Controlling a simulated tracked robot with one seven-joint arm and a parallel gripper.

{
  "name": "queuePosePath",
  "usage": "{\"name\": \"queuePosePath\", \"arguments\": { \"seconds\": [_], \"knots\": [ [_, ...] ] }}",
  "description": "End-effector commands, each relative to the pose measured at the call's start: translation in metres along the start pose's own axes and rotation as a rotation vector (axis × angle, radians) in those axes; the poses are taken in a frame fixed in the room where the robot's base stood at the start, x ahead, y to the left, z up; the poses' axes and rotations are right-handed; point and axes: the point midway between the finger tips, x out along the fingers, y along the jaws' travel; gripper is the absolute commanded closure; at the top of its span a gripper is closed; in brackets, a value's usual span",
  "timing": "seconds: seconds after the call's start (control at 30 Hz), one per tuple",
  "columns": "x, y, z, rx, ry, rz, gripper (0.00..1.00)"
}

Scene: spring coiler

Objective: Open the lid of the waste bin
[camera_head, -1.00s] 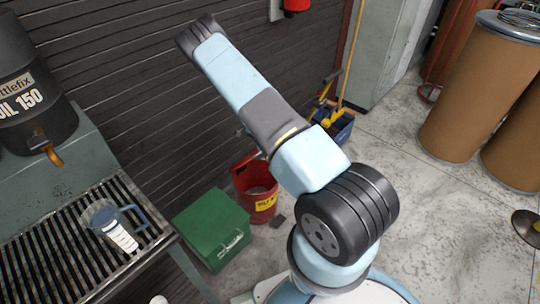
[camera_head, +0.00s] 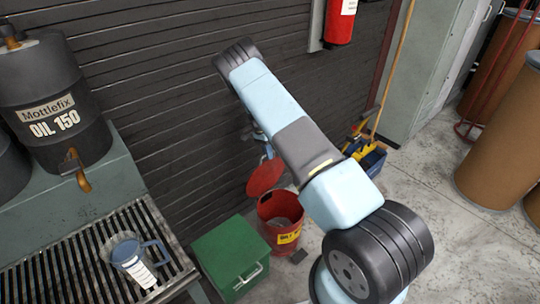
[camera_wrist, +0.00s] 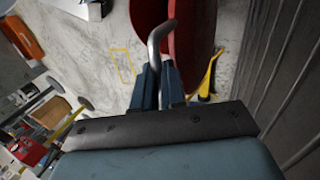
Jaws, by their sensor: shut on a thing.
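The red waste bin (camera_head: 281,232) with a yellow label stands on the floor by the slatted wall, and its dark inside shows. Its round red lid (camera_head: 265,177) is tilted up at the wall side, off the opening. In the wrist view red round surfaces (camera_wrist: 193,45) show beyond a bent metal handle (camera_wrist: 156,48). My gripper (camera_wrist: 160,75) is shut on this handle with its blue fingers. In the head view my gripper is mostly hidden behind my arm, just above the lid.
A green box (camera_head: 230,257) stands left of the bin. A slatted bench (camera_head: 85,262) with a jug (camera_head: 133,258) and an oil drum (camera_head: 50,95) is at the left. A blue and yellow mop bucket (camera_head: 368,158) is right of the bin. Open floor lies at the right.

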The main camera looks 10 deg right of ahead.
Motion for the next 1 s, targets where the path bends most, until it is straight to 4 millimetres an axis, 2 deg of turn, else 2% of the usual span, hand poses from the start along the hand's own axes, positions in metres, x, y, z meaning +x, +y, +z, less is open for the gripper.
{"name": "queuePosePath", "arguments": {
  "seconds": [0.03, 0.37, 0.4, 0.63, 1.0],
  "knots": [
    [0.006, -0.001, 0.004, -0.004, -0.003, 0.004, 1.0],
    [0.005, -0.002, 0.007, -0.008, 0.0, 0.005, 1.0],
    [0.005, -0.002, 0.007, -0.008, 0.001, 0.005, 0.86],
    [0.003, -0.003, 0.007, -0.009, 0.002, 0.004, 0.64],
    [-0.006, -0.003, 0.006, -0.008, 0.004, 0.0, 0.63]
  ]
}}
